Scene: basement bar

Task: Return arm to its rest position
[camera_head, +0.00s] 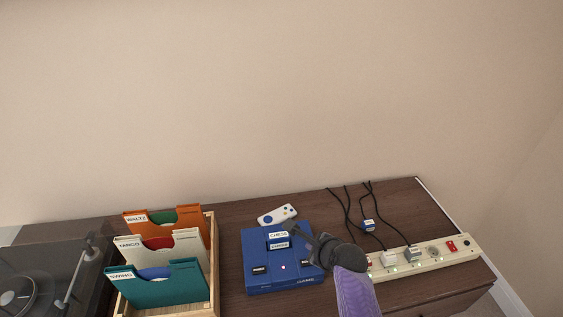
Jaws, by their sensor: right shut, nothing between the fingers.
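My right arm, purple with a dark grey wrist, comes in from the bottom. Its gripper (312,243) is shut and empty, over the right part of the blue game console (262,256). I cannot tell whether it touches the console. The console has a cartridge labelled CHESS standing in its slot, dark buttons along the front and a small lit red light. The gripper and wrist hide part of the console's right side. My left gripper is not in view.
A white controller (277,215) lies behind the console. A power strip (425,258) with plugs and a red switch is at right, with black cables behind. A wooden crate (213,245) of labelled record sleeves and a turntable (35,285) are at left. A wall stands behind.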

